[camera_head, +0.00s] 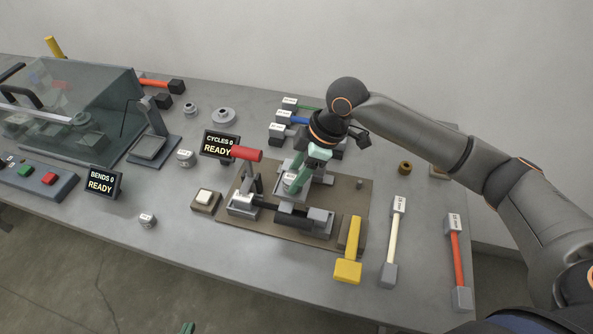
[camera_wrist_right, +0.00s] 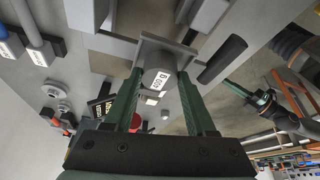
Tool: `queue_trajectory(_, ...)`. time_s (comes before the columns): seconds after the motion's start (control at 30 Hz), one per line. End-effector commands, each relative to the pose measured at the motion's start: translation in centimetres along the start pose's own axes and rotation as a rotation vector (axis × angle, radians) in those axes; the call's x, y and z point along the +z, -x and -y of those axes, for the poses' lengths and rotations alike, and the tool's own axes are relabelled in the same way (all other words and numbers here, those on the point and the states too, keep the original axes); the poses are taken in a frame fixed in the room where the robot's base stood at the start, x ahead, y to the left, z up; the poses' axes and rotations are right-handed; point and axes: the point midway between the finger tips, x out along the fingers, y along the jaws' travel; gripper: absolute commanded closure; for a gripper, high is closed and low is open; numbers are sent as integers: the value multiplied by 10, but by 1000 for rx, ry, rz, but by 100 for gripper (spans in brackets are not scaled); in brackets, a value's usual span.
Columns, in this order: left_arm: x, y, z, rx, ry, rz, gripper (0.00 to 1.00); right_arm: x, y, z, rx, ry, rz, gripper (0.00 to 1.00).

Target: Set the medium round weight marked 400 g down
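My right gripper (camera_head: 305,165) reaches down over the fixture on the brown base board. In the right wrist view its two green fingers (camera_wrist_right: 158,85) are on either side of a grey round weight (camera_wrist_right: 158,78) with a white label, apparently closed on it. The label is upside down and too small to read surely. The weight also shows in the head view (camera_head: 290,180), just over or on a grey plate of the fixture (camera_head: 318,190); contact is unclear. Only a tip of my left gripper (camera_head: 187,328) shows at the bottom edge of the head view.
Other round weights stand left of the fixture (camera_head: 186,158), nearer the front (camera_head: 147,220) and farther back (camera_head: 223,115). A red-handled lever (camera_head: 246,153) rises beside the gripper. Cable samples (camera_head: 393,240) lie right; a clear-covered box (camera_head: 75,110) stands left. Bare table lies front left.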

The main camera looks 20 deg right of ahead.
Motion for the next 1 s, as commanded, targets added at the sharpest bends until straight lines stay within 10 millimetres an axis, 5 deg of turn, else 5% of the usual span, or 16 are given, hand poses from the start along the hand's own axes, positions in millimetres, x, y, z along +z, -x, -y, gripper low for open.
queue_trajectory(0.23, 0, 0, 0, 0, 0, 0, 100, 0, 0, 0, -1, 0, 0, 16)
queue_trajectory(0.57, 0, 0, 0, 0, 0, -1, 100, -2, 6, 0, 1, 0, -2, 16)
queue_trajectory(1.0, -3, 2, 0, 0, 0, -1, 100, -2, 92, -1, 3, 0, -2, 16)
